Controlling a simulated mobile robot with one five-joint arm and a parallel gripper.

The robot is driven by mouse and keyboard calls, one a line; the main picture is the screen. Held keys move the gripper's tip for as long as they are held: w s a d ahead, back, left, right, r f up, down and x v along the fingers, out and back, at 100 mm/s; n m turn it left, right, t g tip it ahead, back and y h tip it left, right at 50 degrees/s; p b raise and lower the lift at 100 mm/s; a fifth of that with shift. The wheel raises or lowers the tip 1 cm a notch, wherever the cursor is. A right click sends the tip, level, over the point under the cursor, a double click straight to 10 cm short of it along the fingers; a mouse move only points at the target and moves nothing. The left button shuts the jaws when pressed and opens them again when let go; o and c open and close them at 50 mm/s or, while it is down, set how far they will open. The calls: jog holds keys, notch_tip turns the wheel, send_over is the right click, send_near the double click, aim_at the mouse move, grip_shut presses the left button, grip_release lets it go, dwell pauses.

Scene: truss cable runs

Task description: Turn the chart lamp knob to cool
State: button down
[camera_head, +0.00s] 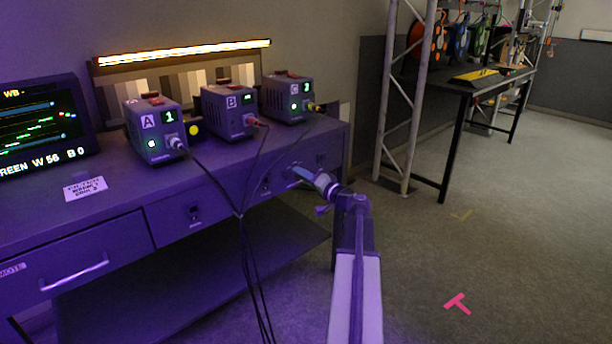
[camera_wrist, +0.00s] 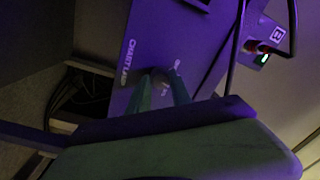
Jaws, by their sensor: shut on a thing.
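The chart lamp panel (camera_wrist: 128,88) is a purple-lit plate on the desk front, with the words CHART LAMP readable in the wrist view. The chart lamp knob (camera_wrist: 160,79) is a small dark shape on it, mostly hidden between my fingertips. My gripper (camera_wrist: 160,84) is shut on the knob. In the head view my gripper (camera_head: 298,171) reaches the right end of the desk front, where the knob is hidden. Small marks beside the knob are too small to read, so its setting cannot be told. The chart lamp (camera_head: 185,52) is a glowing warm bar above a chart board.
Camera boxes A (camera_head: 152,130), B (camera_head: 229,110) and C (camera_head: 288,98) stand on the desk (camera_head: 110,195). Black cables (camera_head: 240,215) hang down the desk front left of my arm. A monitor (camera_head: 40,122) is at left. A truss (camera_head: 408,100) stands right; the floor there is open.

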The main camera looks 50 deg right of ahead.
jog(key=shift+m, duration=3.9)
jog(key=c, duration=1.2)
grip_release()
jog(key=shift+o, duration=0.2)
jog(key=shift+s+a, duration=0.1)
jog(key=s+a, duration=0.1)
jog(key=s, duration=1.6)
jog(key=shift+a+f+b, duration=0.15)
jog(key=shift+f+b, duration=0.25)
